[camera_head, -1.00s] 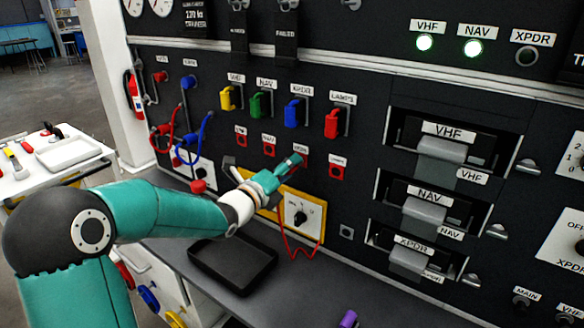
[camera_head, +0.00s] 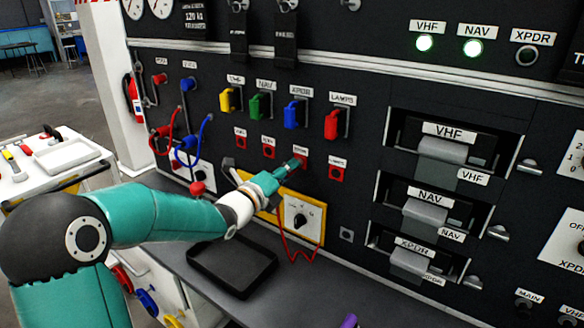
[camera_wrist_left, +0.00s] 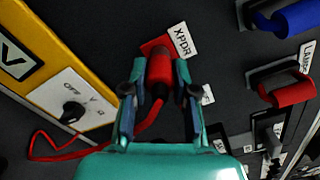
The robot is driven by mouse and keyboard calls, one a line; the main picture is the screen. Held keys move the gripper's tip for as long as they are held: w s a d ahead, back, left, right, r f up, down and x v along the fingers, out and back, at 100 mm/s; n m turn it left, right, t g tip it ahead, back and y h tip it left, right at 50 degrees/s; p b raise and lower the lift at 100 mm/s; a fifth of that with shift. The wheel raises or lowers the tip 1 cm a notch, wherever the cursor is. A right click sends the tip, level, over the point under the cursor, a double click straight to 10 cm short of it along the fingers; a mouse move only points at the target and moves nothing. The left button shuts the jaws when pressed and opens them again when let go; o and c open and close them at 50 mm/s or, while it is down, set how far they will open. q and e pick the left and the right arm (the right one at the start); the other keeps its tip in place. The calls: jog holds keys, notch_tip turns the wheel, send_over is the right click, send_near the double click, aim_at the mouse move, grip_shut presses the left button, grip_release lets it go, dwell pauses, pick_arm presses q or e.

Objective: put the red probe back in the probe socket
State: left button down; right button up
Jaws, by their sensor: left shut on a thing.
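My left gripper (camera_head: 291,166) is shut on the red probe (camera_wrist_left: 158,72), in front of the panel. In the wrist view the probe lies between the two fingers. Its front end is at the red XPDR jack (camera_wrist_left: 152,45); I cannot tell whether it is inserted or only in front. A red lead (camera_head: 284,245) runs from the probe in a loop below the yellow meter (camera_head: 320,235), which has a dial and is partly hidden by my arm. I cannot make out which fitting is the probe socket. My right gripper is not in view.
Other red jacks, including the LAMPS jack (camera_head: 336,173), sit beside the XPDR one. Coloured switch handles, such as the red one (camera_head: 331,124), project above. A black tray (camera_head: 235,287) lies on the bench below. Drawer units with handles (camera_head: 437,150) are to the right.

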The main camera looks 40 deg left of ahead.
pick_arm(q)
jog(key=shift+s+f, duration=0.1)
jog(key=shift+s, duration=0.05)
jog(key=shift+s+b, duration=0.45)
jog(key=shift+b, duration=0.2)
jog(key=shift+d, duration=0.1)
jog(key=shift+s, duration=0.15)
jog(key=s+b, duration=0.1)
jog(key=s, duration=0.1)
jog(key=shift+s+d, duration=0.15)
jog(key=shift+s, duration=0.2)
dwell(0.3)
